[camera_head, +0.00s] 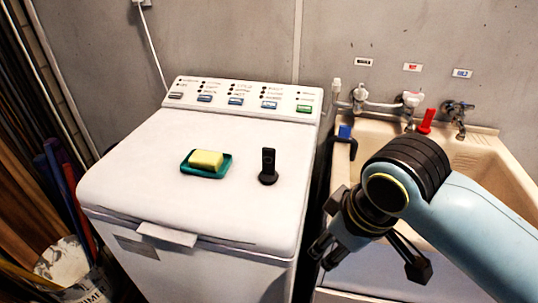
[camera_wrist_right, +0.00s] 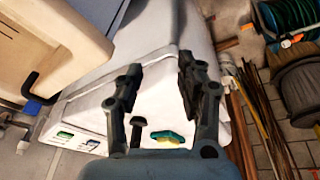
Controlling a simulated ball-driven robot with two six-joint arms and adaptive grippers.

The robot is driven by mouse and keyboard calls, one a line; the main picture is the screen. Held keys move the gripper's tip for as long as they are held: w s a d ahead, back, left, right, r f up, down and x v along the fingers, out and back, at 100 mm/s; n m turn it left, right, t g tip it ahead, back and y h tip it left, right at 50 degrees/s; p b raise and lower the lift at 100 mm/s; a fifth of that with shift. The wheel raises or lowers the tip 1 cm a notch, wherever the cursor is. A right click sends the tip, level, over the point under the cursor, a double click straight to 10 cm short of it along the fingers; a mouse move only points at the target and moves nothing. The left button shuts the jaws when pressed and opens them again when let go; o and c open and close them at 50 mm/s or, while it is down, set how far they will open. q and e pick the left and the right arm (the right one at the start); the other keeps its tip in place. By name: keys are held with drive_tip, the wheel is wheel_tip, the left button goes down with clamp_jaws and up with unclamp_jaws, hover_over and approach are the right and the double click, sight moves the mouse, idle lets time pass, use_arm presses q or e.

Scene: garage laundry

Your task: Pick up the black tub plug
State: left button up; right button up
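The black tub plug (camera_head: 268,168) stands upright on the white washer lid, right of the middle. It also shows in the right wrist view (camera_wrist_right: 138,130), low in the picture beside the left-hand finger. My right gripper (camera_head: 366,258) is to the right of the washer, in front of the sink, apart from the plug. In the right wrist view its two fingers (camera_wrist_right: 158,78) are spread with nothing held between them. My left gripper is in neither view.
A yellow sponge (camera_head: 206,160) lies on a green dish (camera_head: 188,168) left of the plug. The washer (camera_head: 130,180) has a raised control panel (camera_head: 240,98) behind. A beige sink (camera_head: 500,158) with taps stands right.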

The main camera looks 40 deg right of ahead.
wheel_tip(320, 180, up, 4)
drive_tip(key=w+n, duration=0.1)
drive_tip(key=w, duration=0.1)
drive_tip(key=n+y, duration=0.3)
drive_tip(key=n, duration=0.2)
approach(264, 173)
drive_tip(key=shift+w+a+f+g+p, duration=0.2)
drive_tip(key=shift+w+f+p, duration=0.1)
drive_tip(key=shift+w+f, duration=0.1)
drive_tip(key=shift+w+a+f+g+p, duration=0.2)
drive_tip(key=shift+w+f+p, duration=0.1)
drive_tip(key=shift+w, duration=0.1)
drive_tip(key=x, duration=0.3)
drive_tip(key=p+x, duration=0.1)
drive_tip(key=x, duration=0.1)
drive_tip(key=shift+w+f, duration=0.25)
drive_tip(key=shift+w, duration=0.1)
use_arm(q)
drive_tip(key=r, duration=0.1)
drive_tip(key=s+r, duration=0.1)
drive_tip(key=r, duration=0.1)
use_arm(e)
clamp_jaws()
